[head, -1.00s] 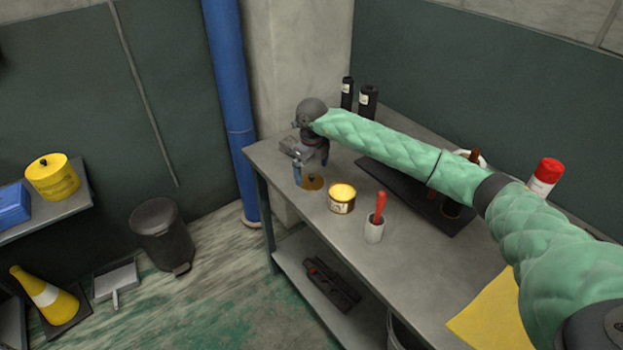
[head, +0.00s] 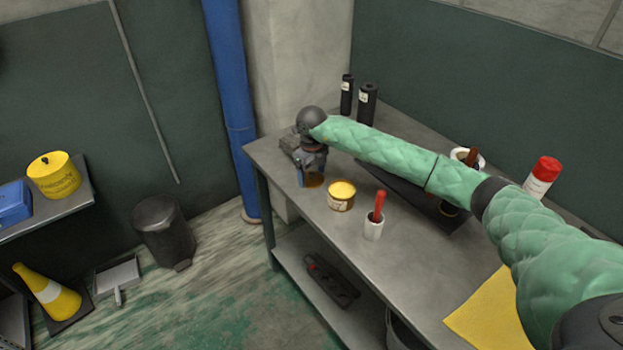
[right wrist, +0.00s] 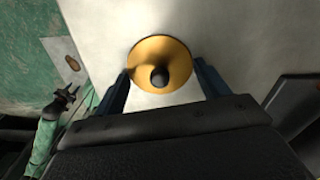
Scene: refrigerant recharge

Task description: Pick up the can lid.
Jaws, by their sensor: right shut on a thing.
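The can lid is a flat, round, yellow-gold disc with a dark knob (right wrist: 160,76) in the middle. In the right wrist view it (right wrist: 146,54) lies between the two blue fingers of my right gripper (right wrist: 160,72), which is shut on its rim at opposite sides. In the head view the lid (head: 313,182) shows partly below my right gripper (head: 312,174), at the bench's far left corner. I cannot tell whether it touches the bench top. What looks like my left gripper (right wrist: 67,100) shows small and dark at the left of the wrist view.
On the grey bench (head: 400,250), an open yellow can (head: 341,195) stands close right of the lid. Two dark bottles (head: 357,100) stand behind. A yellow cloth (head: 490,315) lies nearer.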

